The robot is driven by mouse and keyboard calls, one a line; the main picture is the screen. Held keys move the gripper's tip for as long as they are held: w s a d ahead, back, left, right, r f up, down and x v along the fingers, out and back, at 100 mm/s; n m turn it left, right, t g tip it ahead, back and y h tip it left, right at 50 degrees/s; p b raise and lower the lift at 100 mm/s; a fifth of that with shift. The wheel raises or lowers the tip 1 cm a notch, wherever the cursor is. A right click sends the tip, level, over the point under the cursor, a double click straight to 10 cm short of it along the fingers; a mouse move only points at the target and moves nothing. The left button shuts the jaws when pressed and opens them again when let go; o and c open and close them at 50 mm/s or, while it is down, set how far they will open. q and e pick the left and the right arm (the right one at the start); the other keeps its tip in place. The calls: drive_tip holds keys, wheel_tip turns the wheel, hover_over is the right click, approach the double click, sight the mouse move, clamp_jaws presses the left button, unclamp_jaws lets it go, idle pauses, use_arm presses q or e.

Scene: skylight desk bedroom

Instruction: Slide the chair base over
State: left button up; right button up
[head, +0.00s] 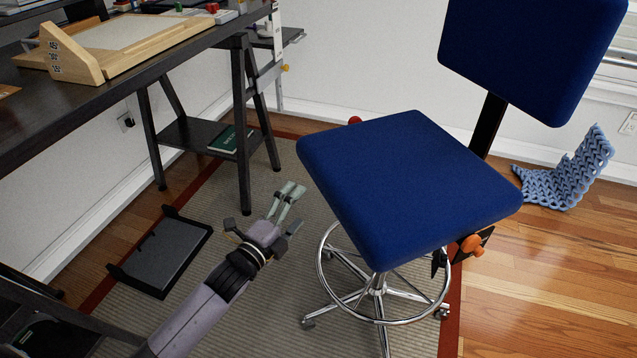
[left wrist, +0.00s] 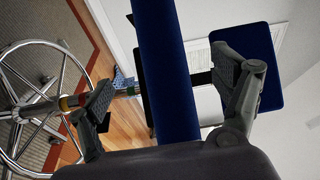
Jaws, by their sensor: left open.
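The blue swivel chair's seat (head: 405,185) and tall backrest (head: 535,55) stand right of centre. Its chrome base with a foot ring (head: 440,312) and wheeled legs is on the mat and partly hidden by the seat. My left gripper (head: 270,217) is open and empty, left of the seat and apart from it. In the left wrist view the seat (left wrist: 167,75) shows edge-on beyond my open fingers, with the foot ring (left wrist: 42,158) at the left and the backrest (left wrist: 255,65) at the right. My right gripper is out of view.
A dark desk (head: 95,105) on trestle legs fills the left. A black tray (head: 160,255) lies on the floor beside my left arm. The grey mat (head: 245,325) is partly clear. A blue lattice object (head: 570,175) sits behind the chair, with open wooden floor at the right.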

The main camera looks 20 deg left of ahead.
sight(318, 184)
use_arm(q)
drive_tip(key=b+x, duration=0.1)
drive_tip(key=x, duration=1.1)
drive_tip(key=shift+w+b, duration=0.1)
drive_tip(key=shift+b, duration=0.2)
drive_tip(key=shift+w+d, duration=0.2)
drive_tip(key=shift+w, duration=0.25)
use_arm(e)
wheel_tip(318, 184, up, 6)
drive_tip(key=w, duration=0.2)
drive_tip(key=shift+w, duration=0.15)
use_arm(q)
drive_tip(key=shift+c, duration=0.2)
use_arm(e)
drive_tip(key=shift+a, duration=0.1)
use_arm(q)
drive_tip(key=c, duration=2)
drive_tip(key=shift+a, duration=0.1)
